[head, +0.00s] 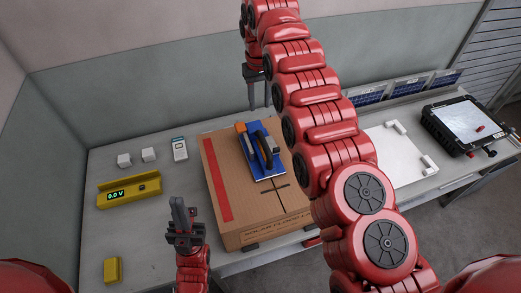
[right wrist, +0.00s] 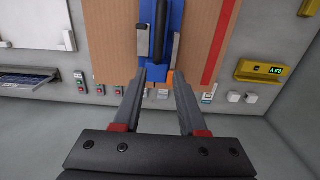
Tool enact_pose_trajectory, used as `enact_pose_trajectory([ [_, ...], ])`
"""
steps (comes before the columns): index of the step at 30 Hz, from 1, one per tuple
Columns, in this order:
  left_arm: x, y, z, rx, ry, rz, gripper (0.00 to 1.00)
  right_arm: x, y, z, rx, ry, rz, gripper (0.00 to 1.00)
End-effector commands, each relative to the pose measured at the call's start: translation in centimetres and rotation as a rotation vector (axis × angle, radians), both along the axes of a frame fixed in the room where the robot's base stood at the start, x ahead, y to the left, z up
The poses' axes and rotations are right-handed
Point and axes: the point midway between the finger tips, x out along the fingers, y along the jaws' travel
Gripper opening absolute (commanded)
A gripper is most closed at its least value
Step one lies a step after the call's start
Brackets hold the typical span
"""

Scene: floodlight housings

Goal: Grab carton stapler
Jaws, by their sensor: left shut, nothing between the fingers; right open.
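The carton stapler is blue with a black handle and grey metal parts. It lies on top of a brown cardboard carton (head: 232,205); in the head view the stapler (head: 268,162) is near the carton's middle. In the right wrist view the stapler (right wrist: 172,14) is at the top, beyond the fingertips. My right gripper (head: 259,106) is open and empty behind the carton's far edge; its fingers (right wrist: 160,78) point toward the stapler and are apart from it. My left gripper (head: 180,203) is shut and empty, left of the carton's front.
On the table, left of the carton, are a yellow meter (head: 130,190), white cubes (head: 148,154), a handheld device (head: 180,149) and a yellow block (head: 112,270). A white panel (head: 395,160) and a black case (head: 465,125) are on the right. My right arm crosses above the carton's right side.

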Motion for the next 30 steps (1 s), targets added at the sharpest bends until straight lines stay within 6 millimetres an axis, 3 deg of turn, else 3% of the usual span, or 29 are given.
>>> enact_pose_trajectory([
  [1, 0.0, 0.0, -1.7, 0.0, 0.0, 0.0, 0.0, 0.0, 0.0, -1.8, 0.0, -0.001, 0.0, 0.41],
  [13, 0.0, 0.0, -9.2, 0.0, 0.0, 0.0, 0.0, 0.1, 0.0, -9.3, 0.001, -0.006, -0.001, 0.41],
  [23, 0.0, 0.0, -8.7, 0.0, 0.0, 0.0, 0.0, 0.2, 0.1, -10.5, 0.002, -0.007, 0.001, 0.41],
  [30, 0.0, 0.0, -6.2, 0.0, 0.0, 0.0, 0.0, 0.5, -0.2, -12.3, -0.001, 0.0, 0.0, 0.41],
])
